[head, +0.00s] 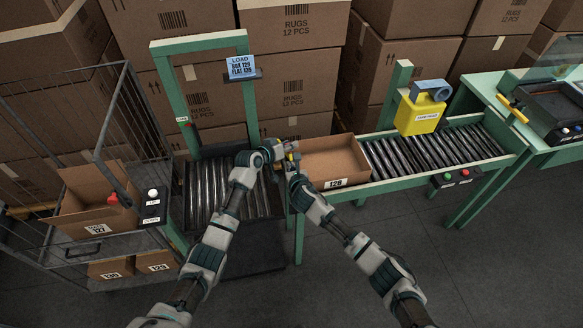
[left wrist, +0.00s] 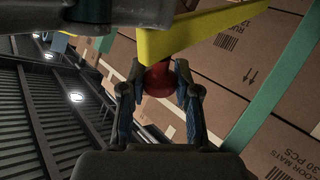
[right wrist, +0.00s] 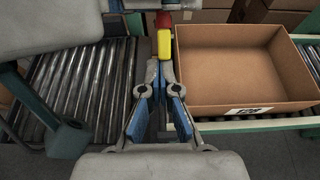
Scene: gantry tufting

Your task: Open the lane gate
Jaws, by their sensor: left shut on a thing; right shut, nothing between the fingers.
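A red knob (left wrist: 157,80) sits against a yellow bar (left wrist: 200,32), which looks like the lane gate, in the left wrist view. My left gripper (left wrist: 163,75) is shut on the red knob. In the head view my left gripper (head: 285,151) is between the roller lane and the open carton, and the bar is mostly hidden by the grippers. A yellow piece (right wrist: 164,44) with red above it shows in the right wrist view. My right gripper (right wrist: 160,72) is shut and empty just below that yellow piece. In the head view my right gripper (head: 291,168) is close under the left one.
An open carton (head: 335,148) stands on the conveyor right of my grippers. Left are a roller lane (head: 210,190) under a green frame (head: 165,80) and a wire cage cart (head: 125,130) with cartons. A yellow box (head: 420,113) is by the rollers at right. Stacked cartons fill the back.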

